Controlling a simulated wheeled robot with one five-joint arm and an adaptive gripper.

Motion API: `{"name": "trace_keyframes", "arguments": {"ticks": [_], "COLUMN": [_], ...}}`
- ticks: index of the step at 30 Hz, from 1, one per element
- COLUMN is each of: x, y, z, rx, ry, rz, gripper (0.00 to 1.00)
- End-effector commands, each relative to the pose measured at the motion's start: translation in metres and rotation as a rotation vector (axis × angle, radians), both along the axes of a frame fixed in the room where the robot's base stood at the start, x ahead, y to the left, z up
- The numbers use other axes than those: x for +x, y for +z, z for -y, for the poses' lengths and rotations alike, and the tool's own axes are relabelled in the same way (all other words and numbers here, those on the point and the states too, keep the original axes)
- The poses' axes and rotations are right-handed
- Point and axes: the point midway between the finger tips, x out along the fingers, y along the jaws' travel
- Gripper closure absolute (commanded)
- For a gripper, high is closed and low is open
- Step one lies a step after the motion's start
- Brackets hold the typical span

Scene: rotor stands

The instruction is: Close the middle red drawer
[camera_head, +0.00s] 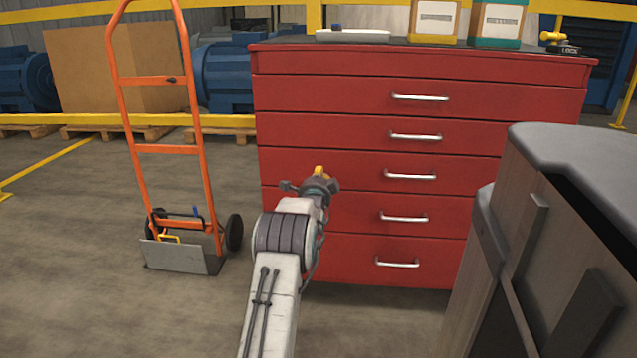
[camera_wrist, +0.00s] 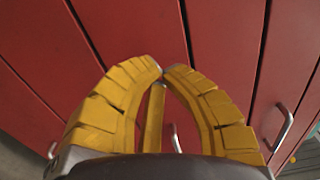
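The red drawer cabinet (camera_head: 340,98) stands ahead with several drawers, each with a silver bar handle. The middle red drawer (camera_head: 360,172) has its handle (camera_head: 410,175) right of my gripper (camera_head: 319,172). Its front looks about flush with the others; a small gap cannot be told. In the wrist view, my gripper (camera_wrist: 163,70) has its yellow fingertips together, with nothing visible between them. The tips are close to the red fronts; whether they touch cannot be told. One handle (camera_wrist: 175,138) shows partly behind a finger, another (camera_wrist: 284,128) is at the right.
An orange hand truck (camera_head: 165,149) stands left of the cabinet. A grey-topped dark structure (camera_head: 580,150) blocks the right foreground. Containers (camera_head: 434,22) and a tray (camera_head: 352,36) sit on the cabinet top. Floor is clear between the hand truck and my arm.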

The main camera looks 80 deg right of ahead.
Motion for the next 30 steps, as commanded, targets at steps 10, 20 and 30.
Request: {"name": "trace_keyframes", "arguments": {"ticks": [10,20,30], "x": [-0.002,-0.004,-0.004], "y": [0.001,0.0,0.0], "z": [-0.031,-0.044,-0.046], "rx": [0.002,0.001,0.0], "ry": [0.0,0.0,0.0], "rz": [0.0,0.0,0.0], "gripper": [1.0,1.0,1.0]}}
